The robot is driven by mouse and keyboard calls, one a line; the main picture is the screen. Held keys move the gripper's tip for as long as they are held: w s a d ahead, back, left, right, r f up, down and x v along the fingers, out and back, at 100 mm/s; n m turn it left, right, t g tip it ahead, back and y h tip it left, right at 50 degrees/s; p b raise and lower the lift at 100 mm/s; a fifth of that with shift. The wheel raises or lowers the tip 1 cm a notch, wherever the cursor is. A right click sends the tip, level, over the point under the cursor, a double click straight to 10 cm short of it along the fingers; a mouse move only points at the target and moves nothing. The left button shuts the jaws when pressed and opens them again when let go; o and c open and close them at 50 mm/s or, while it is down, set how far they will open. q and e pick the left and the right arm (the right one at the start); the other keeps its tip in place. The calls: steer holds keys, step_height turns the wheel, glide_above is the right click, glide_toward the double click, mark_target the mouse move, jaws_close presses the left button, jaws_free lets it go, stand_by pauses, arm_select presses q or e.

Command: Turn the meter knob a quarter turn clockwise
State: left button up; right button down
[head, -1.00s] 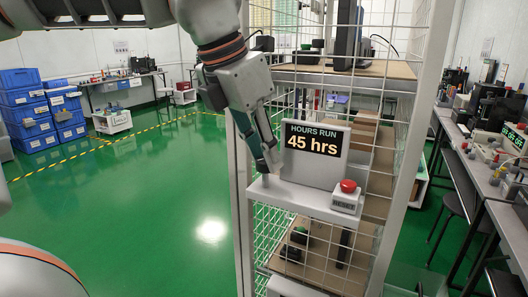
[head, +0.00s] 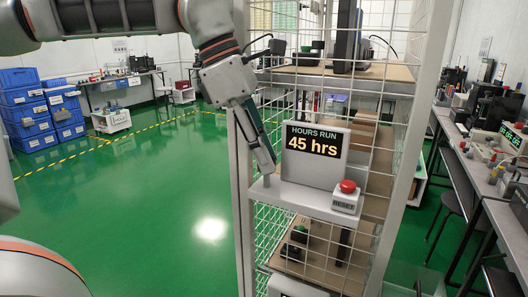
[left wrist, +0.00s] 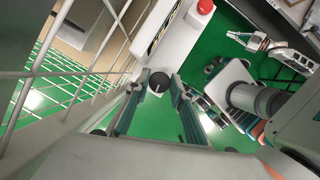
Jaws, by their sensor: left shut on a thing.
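The meter (head: 312,170) stands on the cage shelf in the head view, its display reading HOURS RUN 45 hrs. A red button (head: 348,186) sits on a RESET block at its right. My left gripper (head: 268,170) points down at the meter's left end, its fingers close together. In the left wrist view the dark round knob (left wrist: 158,82), with a pale pointer line, sits between the fingertips of my left gripper (left wrist: 158,84), which is shut on it. The knob is hidden in the head view.
Wire mesh and a grey upright (head: 405,160) of the cage stand close around the meter. An upper shelf (head: 345,70) with dark devices is above. Blue crates (head: 40,105) are far left, and a bench with testers is at right. The green floor at left is clear.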

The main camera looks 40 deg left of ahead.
arm_select(q)
steer(key=shift+m, duration=0.3)
steer(key=o, duration=1.1)
steer(key=v, duration=1.2)
steer(key=shift+w, duration=0.15)
